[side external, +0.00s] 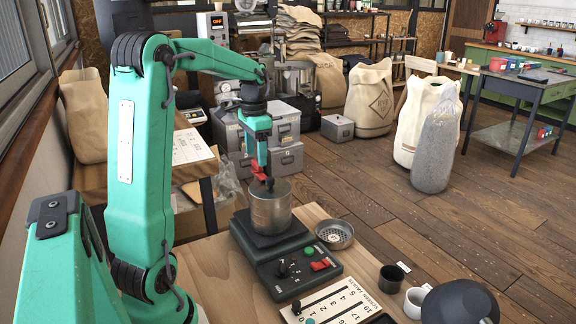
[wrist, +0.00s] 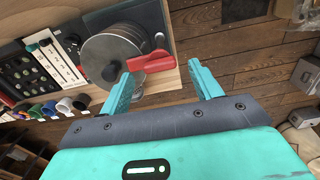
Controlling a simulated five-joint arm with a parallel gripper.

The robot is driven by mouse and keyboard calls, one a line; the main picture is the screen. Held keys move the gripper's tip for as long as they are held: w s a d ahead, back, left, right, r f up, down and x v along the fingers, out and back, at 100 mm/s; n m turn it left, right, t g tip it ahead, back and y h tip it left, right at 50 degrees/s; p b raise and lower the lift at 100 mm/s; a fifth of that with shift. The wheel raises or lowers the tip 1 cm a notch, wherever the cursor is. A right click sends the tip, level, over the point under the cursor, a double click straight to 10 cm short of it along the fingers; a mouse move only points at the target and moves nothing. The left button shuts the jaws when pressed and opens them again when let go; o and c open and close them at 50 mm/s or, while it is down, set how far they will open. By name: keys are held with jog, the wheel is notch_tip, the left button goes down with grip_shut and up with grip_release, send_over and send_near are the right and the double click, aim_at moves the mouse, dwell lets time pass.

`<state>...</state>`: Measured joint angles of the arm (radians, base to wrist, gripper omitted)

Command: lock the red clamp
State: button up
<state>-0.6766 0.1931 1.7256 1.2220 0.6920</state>
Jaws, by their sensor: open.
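The red clamp (wrist: 152,62) is a lever on top of a round metal sieve stack (wrist: 100,55), beside a dark knob at the lid's centre. In the side view the clamp (side external: 259,171) shows as a small red part above the stack (side external: 271,210), partly hidden by my gripper. My gripper (wrist: 160,69) is open and empty. In the wrist view the clamp's wide red end appears between its two teal fingers, with the left fingertip close to the lever. I cannot tell whether they touch. In the side view my gripper (side external: 259,165) hangs just above the lid.
The stack stands on a dark green shaker base (side external: 290,262) with knobs, a green button and a red switch. A perforated sieve pan (side external: 334,235) lies right of it. A dark cup (side external: 392,278), a white cup (side external: 415,300) and a numbered board (side external: 330,303) are nearer the front.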

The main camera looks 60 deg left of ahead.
aim_at(256, 162)
notch_tip(256, 162, up, 6)
jog(key=shift+f, duration=0.15)
dwell(0.5)
jog(key=shift+d, duration=0.25)
jog(key=s+d+r+t+y, duration=0.1)
jog(key=s+d+t, duration=0.15)
jog(key=d, duration=1.15)
jog(key=s+d+f+t+h, duration=0.1)
jog(key=s+d+f+t, duration=0.2)
jog(key=s+d, duration=0.5)
jog(key=d+f, duration=0.1)
jog(key=d, duration=0.3)
jog(key=shift+f, duration=0.35)
